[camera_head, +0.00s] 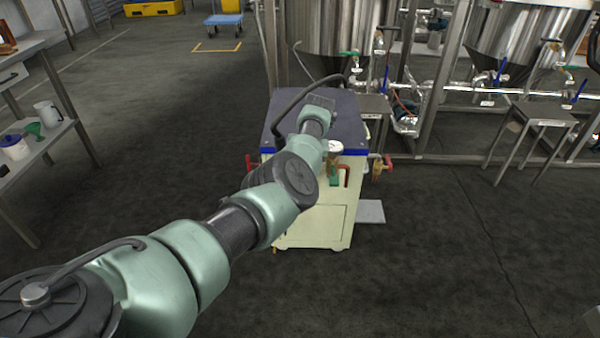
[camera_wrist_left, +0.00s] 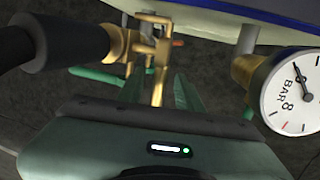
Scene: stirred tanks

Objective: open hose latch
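In the left wrist view a thick black hose end (camera_wrist_left: 70,42) meets a brass coupling (camera_wrist_left: 118,43) at upper left. Thin brass latch parts (camera_wrist_left: 158,85) stand beside the coupling, and a green bar (camera_wrist_left: 95,78) lies near them. My left gripper (camera_wrist_left: 160,90) points at these brass parts with its green fingers apart. A brass part shows between the fingers; I cannot tell whether they touch it. In the head view my left arm reaches over the pale cart and hides its gripper and the latch. My right gripper is not in view.
The cart (camera_head: 313,228) has a dark blue top. A round gauge (camera_head: 334,147) sits on its front; it is close on the right in the wrist view (camera_wrist_left: 293,92). Steel tanks (camera_head: 325,25), pipes and a small steel table (camera_head: 543,115) stand behind.

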